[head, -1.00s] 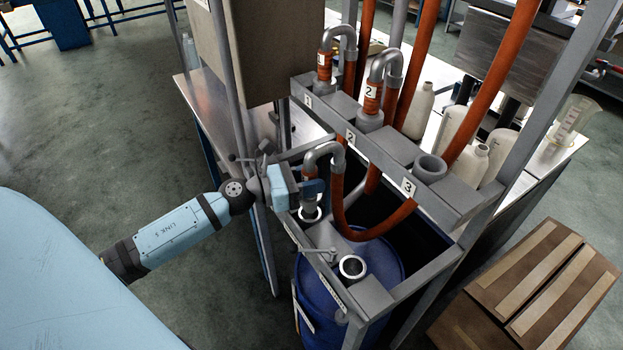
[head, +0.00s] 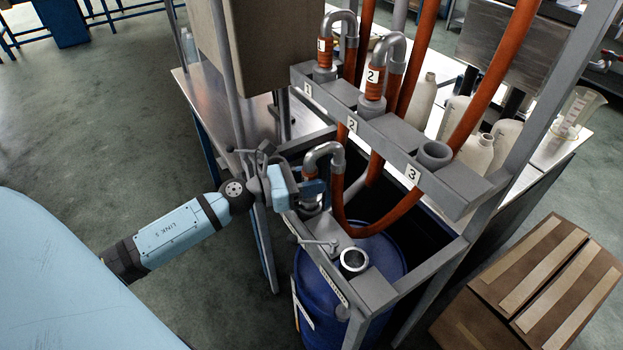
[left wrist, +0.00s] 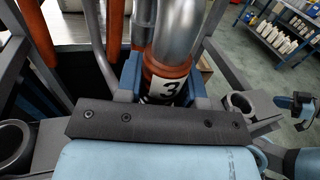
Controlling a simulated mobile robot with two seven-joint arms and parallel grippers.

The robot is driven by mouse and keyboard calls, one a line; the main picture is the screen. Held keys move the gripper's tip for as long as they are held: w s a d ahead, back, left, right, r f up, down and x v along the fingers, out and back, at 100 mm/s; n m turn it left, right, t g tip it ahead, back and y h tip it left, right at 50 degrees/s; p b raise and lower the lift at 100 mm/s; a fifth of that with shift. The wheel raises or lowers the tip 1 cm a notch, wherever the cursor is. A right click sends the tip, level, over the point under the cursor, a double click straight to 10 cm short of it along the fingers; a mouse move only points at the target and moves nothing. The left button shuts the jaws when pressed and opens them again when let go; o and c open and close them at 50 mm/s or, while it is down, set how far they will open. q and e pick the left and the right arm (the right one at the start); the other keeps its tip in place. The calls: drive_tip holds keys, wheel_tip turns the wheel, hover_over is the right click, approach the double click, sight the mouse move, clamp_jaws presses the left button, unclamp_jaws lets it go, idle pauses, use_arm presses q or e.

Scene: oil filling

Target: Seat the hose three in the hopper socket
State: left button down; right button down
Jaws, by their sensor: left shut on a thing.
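Hose three has a grey metal U-bend (head: 322,152) and an orange hose that loops down and back up. My left gripper (head: 312,188) is shut on its short end, and the left wrist view shows the fingers either side of the orange sleeve marked 3 (left wrist: 166,86). The hose's lower end is upright over a grey socket (head: 308,208) on the lower frame. The gripper hides most of that socket, and I cannot tell how deep the end sits. What looks like my right gripper (left wrist: 299,103) shows at the right edge of the left wrist view, its jaws unclear.
An open grey collar (head: 354,261) stands nearer on the lower frame, above a blue drum (head: 322,285). The upper rack (head: 395,150) holds hoses 1 and 2, and its socket three (head: 434,154) is empty. A cardboard box (head: 540,285) lies at right.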

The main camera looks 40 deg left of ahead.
use_arm(q)
drive_tip(key=shift+f+b, duration=0.65)
drive_tip(key=shift+f, duration=0.15)
drive_tip(key=c, duration=0.8)
unclamp_jaws()
drive_tip(key=o, duration=0.3)
drive_tip(key=shift+s+a+f, duration=0.1)
drive_tip(key=shift+s+f, duration=0.05)
drive_tip(key=shift+s+a+b, duration=0.25)
drive_tip(key=shift+s+b, duration=0.05)
drive_tip(key=shift+b, duration=0.05)
drive_tip(key=shift+b+v, duration=1.15)
drive_tip(key=shift+v, duration=0.8)
drive_tip(key=shift+s+f, duration=0.1)
